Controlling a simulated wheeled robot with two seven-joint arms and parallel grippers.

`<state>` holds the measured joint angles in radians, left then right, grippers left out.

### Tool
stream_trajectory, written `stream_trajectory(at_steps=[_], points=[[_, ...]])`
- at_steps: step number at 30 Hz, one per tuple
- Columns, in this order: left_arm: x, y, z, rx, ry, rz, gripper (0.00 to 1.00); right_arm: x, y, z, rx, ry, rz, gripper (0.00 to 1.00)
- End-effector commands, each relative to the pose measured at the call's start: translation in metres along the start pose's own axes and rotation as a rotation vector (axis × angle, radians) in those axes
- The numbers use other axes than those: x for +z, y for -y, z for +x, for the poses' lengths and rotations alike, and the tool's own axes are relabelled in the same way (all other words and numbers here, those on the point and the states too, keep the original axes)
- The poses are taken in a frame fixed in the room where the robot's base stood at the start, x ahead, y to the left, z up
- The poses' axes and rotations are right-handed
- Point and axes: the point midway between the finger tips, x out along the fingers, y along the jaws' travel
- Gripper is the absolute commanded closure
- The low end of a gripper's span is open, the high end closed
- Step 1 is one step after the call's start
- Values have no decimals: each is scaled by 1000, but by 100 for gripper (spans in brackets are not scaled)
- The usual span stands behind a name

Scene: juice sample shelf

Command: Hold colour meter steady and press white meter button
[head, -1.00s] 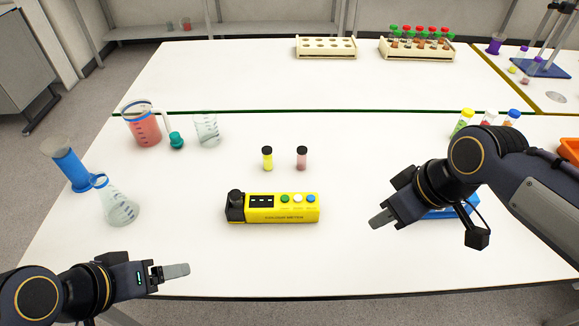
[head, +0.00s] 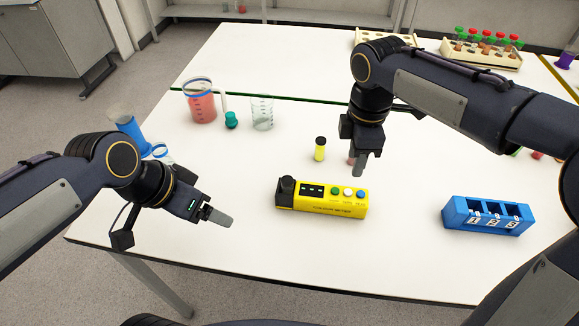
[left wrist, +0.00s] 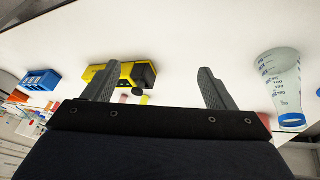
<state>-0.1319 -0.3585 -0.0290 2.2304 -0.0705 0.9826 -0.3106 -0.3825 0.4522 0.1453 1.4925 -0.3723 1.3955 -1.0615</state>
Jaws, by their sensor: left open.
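The yellow colour meter (head: 318,206) lies on the white bench, with a black knob at its left end. Its white button (head: 348,191) sits between a green button and a blue button on top. My right gripper (head: 359,168) points down above and behind the meter's button end, apart from it as far as I can see; whether its jaws are apart is unclear. My left gripper (head: 220,217) is open and empty, left of the meter. In the left wrist view the meter (left wrist: 108,72) shows beyond the open left fingers (left wrist: 156,88).
A yellow vial (head: 320,152) stands behind the meter; a pink vial is partly hidden by my right gripper. A blue rack (head: 487,220) stands right. A red-filled beaker (head: 201,104) and clear beaker (head: 262,115) stand at back left. Bench in front of the meter is clear.

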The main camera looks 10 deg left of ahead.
Motion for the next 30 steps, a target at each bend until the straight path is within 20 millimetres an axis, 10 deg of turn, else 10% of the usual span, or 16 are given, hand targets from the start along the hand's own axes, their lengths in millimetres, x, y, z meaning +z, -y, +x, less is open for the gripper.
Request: stream_trajectory(at_steps=[15, 30], points=[[-126, -23, 95, 59, 365, 954, 22, 0, 0, 0, 0, -1, 2, 64], [-139, -36, 150, 83, 464, 1194, 22, 0, 0, 0, 0, -1, 2, 64]])
